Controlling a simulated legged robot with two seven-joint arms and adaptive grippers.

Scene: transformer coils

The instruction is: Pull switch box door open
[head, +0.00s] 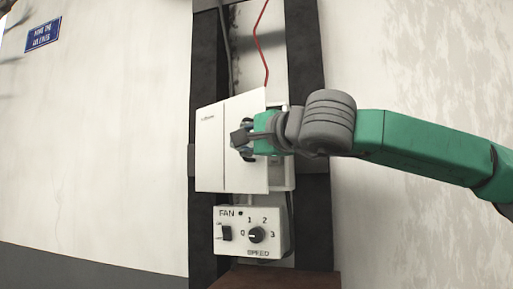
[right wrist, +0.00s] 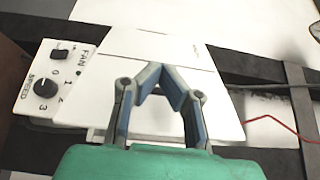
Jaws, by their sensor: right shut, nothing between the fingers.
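The white switch box (head: 279,178) is mounted on the dark frame. Its pale door panel (head: 210,155), with a vertical seam, flares toward me at its right edge and looks partly swung out, with part of the box showing behind it on the right. My right gripper (head: 240,139) is in front of the panel's right half, its fingers over the panel face. In the right wrist view, the fingers (right wrist: 159,72) meet at their tips with nothing between them, over the white panel (right wrist: 110,48). I cannot tell whether they touch it. My left gripper is not in view.
A fan control box (head: 276,225) with a switch and a speed knob (head: 256,235) sits just below. A red wire (head: 265,50) runs above. Dark vertical posts (head: 306,50) stand behind the box. The wall to the left is clear apart from a blue sign (head: 43,34).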

